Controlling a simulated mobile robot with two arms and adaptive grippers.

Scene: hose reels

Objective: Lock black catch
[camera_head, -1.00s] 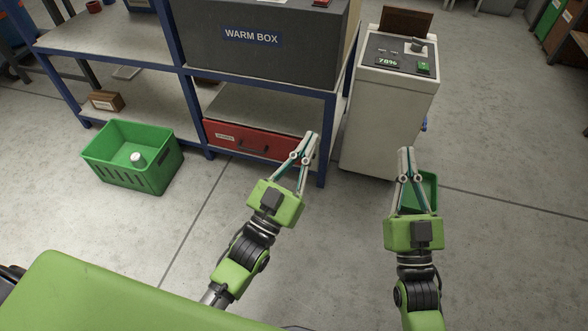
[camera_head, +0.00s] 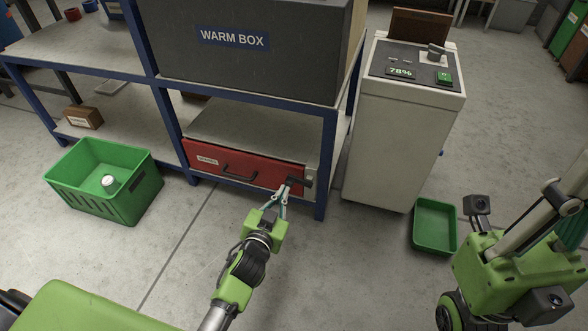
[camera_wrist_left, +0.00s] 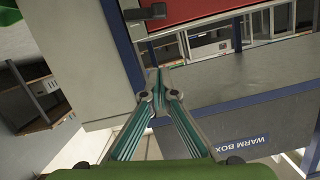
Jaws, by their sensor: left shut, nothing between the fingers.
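The black catch (camera_head: 301,182) sits at the right end of the red drawer (camera_head: 215,160), under the lower shelf of the blue-framed rack. In the left wrist view the catch (camera_wrist_left: 146,13) sticks out at the top, beside the red drawer front (camera_wrist_left: 190,10). My left gripper (camera_head: 281,187) is shut and empty, its tips just left of and below the catch in the head view. In the left wrist view its tips (camera_wrist_left: 157,72) show a gap from the catch; contact is not visible.
The grey warm box (camera_head: 270,65) stands on the rack above the drawer. A pale control cabinet (camera_head: 395,140) stands to the right. A green crate (camera_head: 140,195) and a green tray (camera_head: 435,226) lie on the floor. Floor before the drawer is clear.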

